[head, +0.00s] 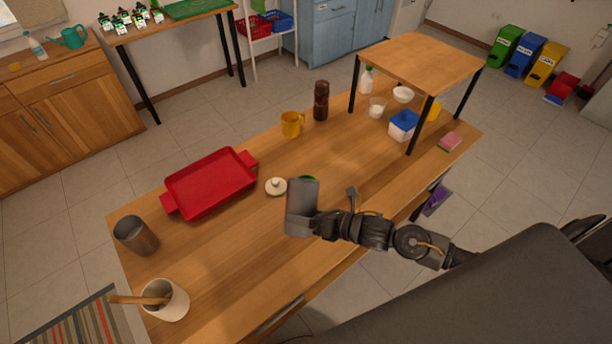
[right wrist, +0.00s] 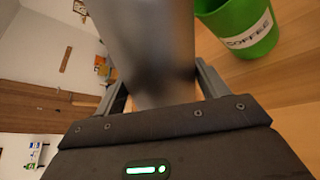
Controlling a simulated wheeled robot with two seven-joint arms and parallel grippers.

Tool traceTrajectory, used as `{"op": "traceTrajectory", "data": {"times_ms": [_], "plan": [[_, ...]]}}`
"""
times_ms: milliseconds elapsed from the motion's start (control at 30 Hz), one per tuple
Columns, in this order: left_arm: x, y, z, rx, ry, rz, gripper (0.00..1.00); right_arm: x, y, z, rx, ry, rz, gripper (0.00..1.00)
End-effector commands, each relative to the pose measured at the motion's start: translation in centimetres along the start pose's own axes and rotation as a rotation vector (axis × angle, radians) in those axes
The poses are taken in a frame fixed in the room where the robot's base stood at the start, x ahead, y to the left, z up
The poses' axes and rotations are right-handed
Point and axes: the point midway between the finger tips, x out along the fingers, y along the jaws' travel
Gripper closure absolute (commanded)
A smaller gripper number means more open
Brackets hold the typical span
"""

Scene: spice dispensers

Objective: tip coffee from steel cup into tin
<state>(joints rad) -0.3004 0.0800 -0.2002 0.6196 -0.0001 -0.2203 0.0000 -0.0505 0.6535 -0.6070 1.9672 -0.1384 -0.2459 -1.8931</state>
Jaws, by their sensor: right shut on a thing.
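My right gripper (head: 312,224) is shut on a steel cup (head: 302,203) and holds it over the wooden table. In the right wrist view, the cup (right wrist: 150,45) shows as a smooth grey wall between the two fingers (right wrist: 155,88). Its mouth and contents are hidden. A green tin (right wrist: 240,28) labelled COFFEE stands beside the cup in that view, its top cut off. In the head view only a green sliver of the tin (head: 309,178) shows behind the cup. I cannot tell how far the cup is tilted. My left gripper is not in view.
A white knobbed lid (head: 276,187) lies left of the cup. A red tray (head: 210,183), another metal cup (head: 136,236) and a white pot (head: 166,301) stand further left. A yellow mug (head: 291,125) and dark grinder (head: 321,101) are behind. A small raised shelf (head: 420,58) stands right.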

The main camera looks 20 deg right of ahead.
Motion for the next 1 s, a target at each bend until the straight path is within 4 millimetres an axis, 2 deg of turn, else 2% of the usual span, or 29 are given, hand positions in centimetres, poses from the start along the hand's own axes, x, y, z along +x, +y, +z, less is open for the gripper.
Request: {"op": "traceTrajectory", "data": {"times_ms": [267, 367, 1000], "plan": [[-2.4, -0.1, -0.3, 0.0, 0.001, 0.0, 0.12, -0.1, 0.4, 0.1, 0.123, 0.061, 0.0, 0.55], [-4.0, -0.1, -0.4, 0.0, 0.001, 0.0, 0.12, -0.4, 1.0, 0.7, 0.168, 0.082, 0.002, 0.55], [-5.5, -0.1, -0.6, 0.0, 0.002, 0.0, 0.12, -0.6, 1.4, 0.9, 0.253, 0.126, 0.003, 0.55]]}}
